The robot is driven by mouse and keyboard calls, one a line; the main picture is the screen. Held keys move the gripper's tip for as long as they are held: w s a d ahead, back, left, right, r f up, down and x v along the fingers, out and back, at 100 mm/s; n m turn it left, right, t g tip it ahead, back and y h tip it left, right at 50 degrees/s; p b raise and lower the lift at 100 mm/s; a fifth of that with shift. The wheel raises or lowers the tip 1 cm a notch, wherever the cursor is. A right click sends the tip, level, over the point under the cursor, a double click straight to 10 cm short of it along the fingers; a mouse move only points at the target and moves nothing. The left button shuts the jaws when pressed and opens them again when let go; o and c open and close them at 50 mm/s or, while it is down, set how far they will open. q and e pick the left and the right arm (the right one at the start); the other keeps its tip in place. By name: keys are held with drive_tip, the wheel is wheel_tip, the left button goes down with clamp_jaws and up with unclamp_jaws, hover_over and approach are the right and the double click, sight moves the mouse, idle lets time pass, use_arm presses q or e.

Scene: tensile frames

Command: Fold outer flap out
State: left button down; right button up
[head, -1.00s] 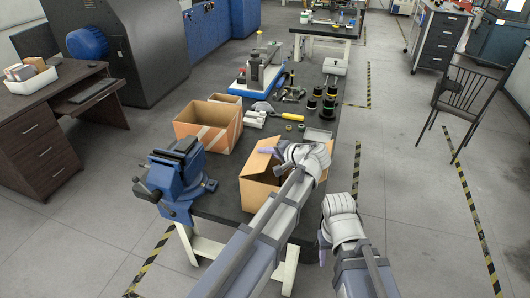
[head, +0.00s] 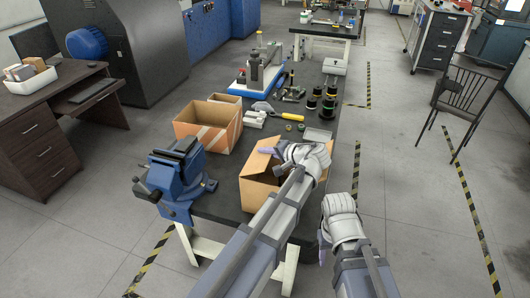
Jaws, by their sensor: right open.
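An open cardboard box (head: 258,192) stands at the near end of the dark workbench. Its flap (head: 262,162) on the left far side shows beside the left gripper. My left gripper (head: 280,151) is over the far right part of the box, its purple fingertip close to the top edge by that flap. Whether it touches the flap, and how far its fingers are apart, I cannot tell. Its arm hides the box's right side and part of the inside. My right gripper (head: 323,238) is open and empty, off the bench's right edge, apart from the box.
A blue vise (head: 178,180) is at the bench's near left corner. A second open box (head: 207,126) with an orange band stands behind it. Black spools (head: 311,103), a yellow-handled tool (head: 264,107) and a small tray (head: 318,135) lie farther back.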

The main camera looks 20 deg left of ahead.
sight(257, 153)
use_arm(q)
drive_tip(key=shift+r, duration=0.1)
